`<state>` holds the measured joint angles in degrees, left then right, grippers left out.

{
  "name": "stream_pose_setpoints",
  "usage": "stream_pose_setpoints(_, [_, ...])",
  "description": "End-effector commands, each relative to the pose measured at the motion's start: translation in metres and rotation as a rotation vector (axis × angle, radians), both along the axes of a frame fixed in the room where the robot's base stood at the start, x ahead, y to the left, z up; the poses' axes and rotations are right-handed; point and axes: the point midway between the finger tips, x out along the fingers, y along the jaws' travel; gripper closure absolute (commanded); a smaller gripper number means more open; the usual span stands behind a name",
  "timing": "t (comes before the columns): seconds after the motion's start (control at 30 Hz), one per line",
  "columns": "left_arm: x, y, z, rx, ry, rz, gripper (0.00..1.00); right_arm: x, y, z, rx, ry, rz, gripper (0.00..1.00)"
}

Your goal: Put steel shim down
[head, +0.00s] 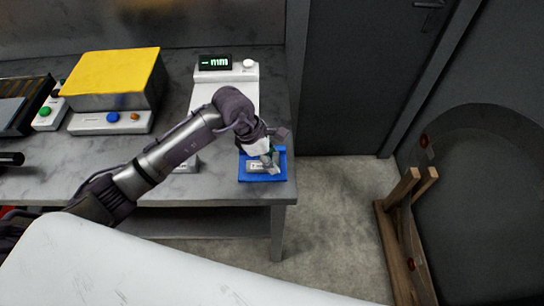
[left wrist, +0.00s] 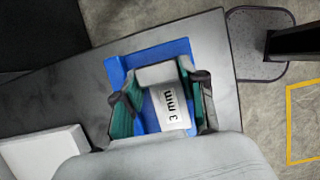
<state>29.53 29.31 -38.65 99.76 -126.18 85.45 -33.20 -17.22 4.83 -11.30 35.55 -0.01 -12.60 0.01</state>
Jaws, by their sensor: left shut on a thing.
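The steel shim is a pale block with a "3 mm" label. It shows in the left wrist view (left wrist: 168,112) and, small, in the head view (head: 257,167). My left gripper (head: 270,161) is shut on it, with a teal-padded finger on each side in the left wrist view (left wrist: 160,98). The shim is over a blue tray (head: 244,177), near the table's front right corner; the tray's raised edge also shows in the left wrist view (left wrist: 117,72). I cannot tell whether the shim touches the tray. My right gripper is not in view.
The grey table (head: 218,184) holds a white gauge with a lit "mm" display (head: 214,63) behind my arm. A yellow-topped box (head: 113,70) and button panels stand at the left. Right of the table is open floor, with a wooden stand (head: 398,240) farther right.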

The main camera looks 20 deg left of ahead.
Motion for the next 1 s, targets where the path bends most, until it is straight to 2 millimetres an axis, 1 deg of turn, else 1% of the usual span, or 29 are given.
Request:
stream_pose_setpoints(0.13, [0.0,0.0,-0.004,-0.001,-0.002,-0.001,1.0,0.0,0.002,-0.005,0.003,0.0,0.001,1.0])
stream_pose_setpoints(0.17, [0.0,0.0,-0.003,0.0,0.0,-0.001,0.56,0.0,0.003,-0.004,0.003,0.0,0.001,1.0])
stream_pose_setpoints(0.2, [0.0,0.0,-0.003,0.0,0.0,0.0,0.49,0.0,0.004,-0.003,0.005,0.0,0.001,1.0])
stream_pose_setpoints(0.47, [0.0,0.0,-0.002,0.0,0.0,0.0,0.48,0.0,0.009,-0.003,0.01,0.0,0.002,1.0])
stream_pose_setpoints(0.6, [0.0,0.0,0.003,-0.001,0.001,0.001,0.48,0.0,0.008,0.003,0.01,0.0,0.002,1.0])
stream_pose_setpoints(0.67, [0.0,0.003,0.007,0.0,-0.003,0.0,0.48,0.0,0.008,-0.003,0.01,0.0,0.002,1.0])
stream_pose_setpoints(0.77, [-0.001,0.01,0.024,0.001,-0.006,0.0,0.48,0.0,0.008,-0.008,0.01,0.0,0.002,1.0])
stream_pose_setpoints(1.0, [-0.007,0.03,0.072,0.001,-0.006,0.001,0.48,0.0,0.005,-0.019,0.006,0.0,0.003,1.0])
